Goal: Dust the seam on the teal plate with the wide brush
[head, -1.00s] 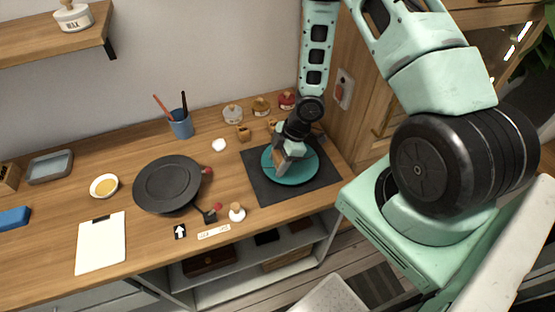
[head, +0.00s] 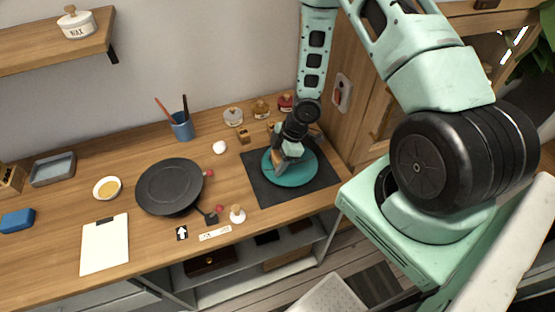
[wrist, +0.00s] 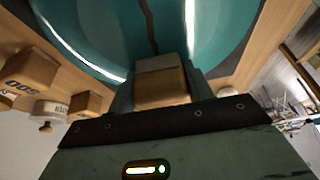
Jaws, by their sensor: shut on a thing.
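The teal plate (head: 300,174) lies on a dark mat (head: 262,190) at the right end of the counter. In the wrist view the plate (wrist: 95,30) fills the top, with a dark seam (wrist: 151,28) running down it toward the held tool. My gripper (head: 283,160) is over the left part of the plate. In the wrist view my gripper (wrist: 160,95) is shut on a wide, block-shaped wooden piece with a greyish band, seemingly the wide brush (wrist: 162,88). The brush's far end is hidden, so I cannot tell whether it touches the plate.
Small jars (head: 262,109) and wooden blocks (head: 243,136) stand behind the mat. A black pan-like disc (head: 170,185), a blue cup with brushes (head: 181,126), a bowl (head: 107,188) and a clipboard (head: 105,243) are to the left. A wooden cabinet (head: 365,120) closes the right side.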

